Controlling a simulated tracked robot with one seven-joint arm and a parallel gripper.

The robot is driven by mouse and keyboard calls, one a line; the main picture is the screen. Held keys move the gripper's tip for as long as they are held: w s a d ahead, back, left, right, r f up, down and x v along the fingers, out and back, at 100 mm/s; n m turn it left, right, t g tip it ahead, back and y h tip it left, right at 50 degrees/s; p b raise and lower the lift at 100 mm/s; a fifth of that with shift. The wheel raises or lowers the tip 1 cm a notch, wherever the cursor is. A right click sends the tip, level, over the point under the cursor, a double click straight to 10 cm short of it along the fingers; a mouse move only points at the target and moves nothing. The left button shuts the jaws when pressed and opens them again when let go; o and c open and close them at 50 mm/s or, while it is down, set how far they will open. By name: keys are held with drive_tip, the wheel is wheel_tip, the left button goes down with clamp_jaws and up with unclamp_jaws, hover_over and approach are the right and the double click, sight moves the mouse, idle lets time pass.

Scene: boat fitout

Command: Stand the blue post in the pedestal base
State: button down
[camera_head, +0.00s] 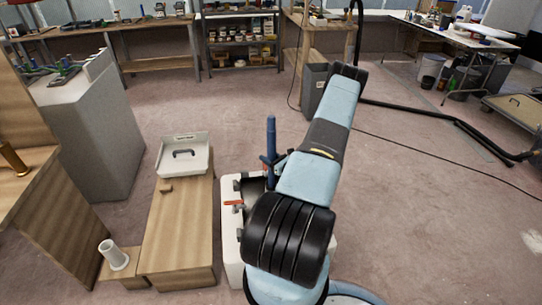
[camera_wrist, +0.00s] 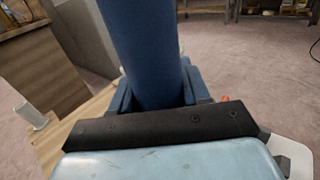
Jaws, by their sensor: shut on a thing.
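The blue post (camera_head: 270,138) stands about upright in my gripper (camera_head: 274,160), left of my arm in the head view. My gripper is shut on the post's lower part. In the wrist view the blue post (camera_wrist: 145,50) rises between the blue fingers (camera_wrist: 155,88), and its lower end is hidden behind the dark bar of my gripper. A short white tubular piece with a flange, seemingly the pedestal base (camera_head: 115,257), sits at the lower left, apart from the post. It also shows at the left of the wrist view (camera_wrist: 32,116).
A low wooden bench (camera_head: 180,232) lies between the white piece and my arm, bearing a white tray-like part (camera_head: 184,157) with a dark handle. A white bin-like body (camera_head: 232,245) with an orange item stands below my gripper. A tall grey cabinet (camera_head: 90,130) stands left. Open floor lies right.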

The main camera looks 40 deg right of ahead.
wheel_tip(320, 180, down, 14)
drive_tip(key=shift+r, duration=0.25)
idle(3.6)
drive_tip(key=shift+f, duration=0.1)
drive_tip(key=shift+c, duration=2.3)
unclamp_jaws()
drive_tip(key=shift+s, duration=0.1)
drive_tip(key=s+d, duration=0.1)
drive_tip(key=s, duration=1.2)
drive_tip(key=shift+s+d, duration=0.25)
drive_tip(key=shift+s, duration=0.05)
drive_tip(key=shift+f, duration=0.1)
